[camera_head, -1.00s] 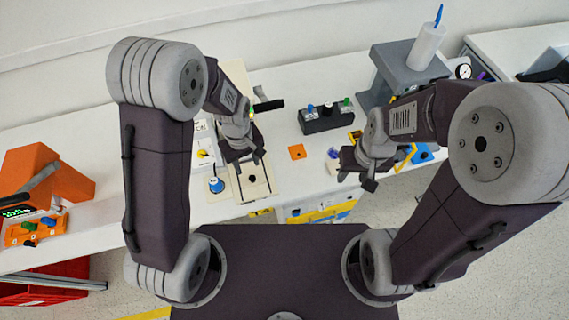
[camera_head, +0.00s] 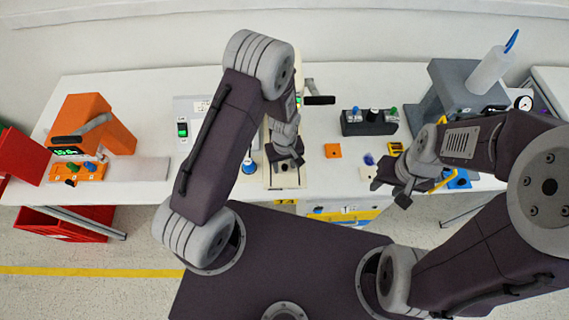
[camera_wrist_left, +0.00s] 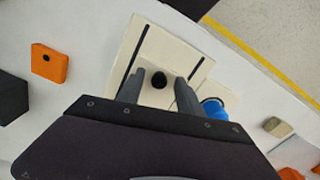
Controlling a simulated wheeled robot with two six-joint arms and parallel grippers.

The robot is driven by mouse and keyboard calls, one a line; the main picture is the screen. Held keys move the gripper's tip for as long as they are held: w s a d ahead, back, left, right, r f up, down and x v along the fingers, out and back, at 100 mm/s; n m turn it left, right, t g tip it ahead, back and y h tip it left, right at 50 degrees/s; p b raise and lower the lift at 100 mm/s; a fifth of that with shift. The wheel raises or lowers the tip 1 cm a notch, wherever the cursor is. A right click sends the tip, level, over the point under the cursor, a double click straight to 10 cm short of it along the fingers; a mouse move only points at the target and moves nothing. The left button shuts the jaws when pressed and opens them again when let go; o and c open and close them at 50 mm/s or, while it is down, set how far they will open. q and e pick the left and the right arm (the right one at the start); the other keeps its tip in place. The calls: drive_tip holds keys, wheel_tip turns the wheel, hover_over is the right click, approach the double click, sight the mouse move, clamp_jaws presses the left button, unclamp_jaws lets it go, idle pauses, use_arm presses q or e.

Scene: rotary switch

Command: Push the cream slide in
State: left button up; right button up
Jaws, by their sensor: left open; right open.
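In the head view the housing (camera_head: 271,178) lies toward the table's front edge, partly hidden by my left arm. I cannot tell whether the fingers touch the plate. In the head view my left gripper (camera_head: 289,162) is over the slide. My right gripper (camera_head: 389,192) is open and empty, over the table's front right.
A blue knob (camera_head: 249,167) stands close left of the housing. An orange square block (camera_head: 332,150) and a black switch box (camera_head: 370,122) are to the right. A grey stand (camera_head: 450,90) is at the back right. An orange machine (camera_head: 92,118) is at the left.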

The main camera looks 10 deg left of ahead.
use_arm(q)
clamp_jaws()
drive_tip(key=shift+w, duration=0.1)
idle(1.2)
